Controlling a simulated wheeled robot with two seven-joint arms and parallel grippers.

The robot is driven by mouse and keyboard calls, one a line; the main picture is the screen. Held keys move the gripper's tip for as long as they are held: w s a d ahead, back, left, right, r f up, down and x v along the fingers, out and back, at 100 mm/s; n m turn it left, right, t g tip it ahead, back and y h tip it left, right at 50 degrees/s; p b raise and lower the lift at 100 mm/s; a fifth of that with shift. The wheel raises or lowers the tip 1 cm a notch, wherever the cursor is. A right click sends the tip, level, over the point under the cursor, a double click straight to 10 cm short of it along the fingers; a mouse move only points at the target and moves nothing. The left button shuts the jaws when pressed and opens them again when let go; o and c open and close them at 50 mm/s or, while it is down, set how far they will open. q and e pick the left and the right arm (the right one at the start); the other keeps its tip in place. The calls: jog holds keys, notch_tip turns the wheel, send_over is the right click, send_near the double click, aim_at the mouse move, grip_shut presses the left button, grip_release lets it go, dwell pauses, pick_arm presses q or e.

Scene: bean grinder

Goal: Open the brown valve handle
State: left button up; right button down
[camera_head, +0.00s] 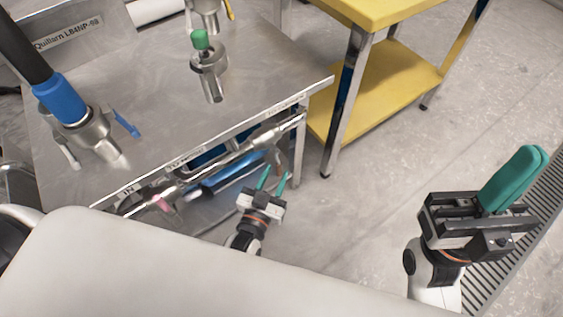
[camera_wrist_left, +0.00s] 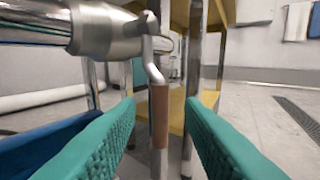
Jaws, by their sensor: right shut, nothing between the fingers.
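The brown valve handle (camera_wrist_left: 159,118) hangs down from a bent metal lever on a metal pipe valve (camera_wrist_left: 105,30) in the left wrist view. My left gripper (camera_head: 273,181) is open below the front edge of the metal table. In the left wrist view its two green fingers stand either side of the handle, with gaps on both sides. In the head view the handle (camera_head: 277,158) is small and just beyond the left fingertips. My right gripper (camera_head: 517,180) is shut and empty at the far right, its green fingers together.
A yellow shelf cart (camera_head: 385,75) stands behind. The floor on the right is clear.

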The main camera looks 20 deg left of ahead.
aim_at(278, 170)
pick_arm(q)
jog(key=w+b, duration=0.1)
jog(key=w, duration=0.4)
jog(key=shift+w+d, duration=0.1)
jog(key=shift+d, duration=0.1)
grip_shut()
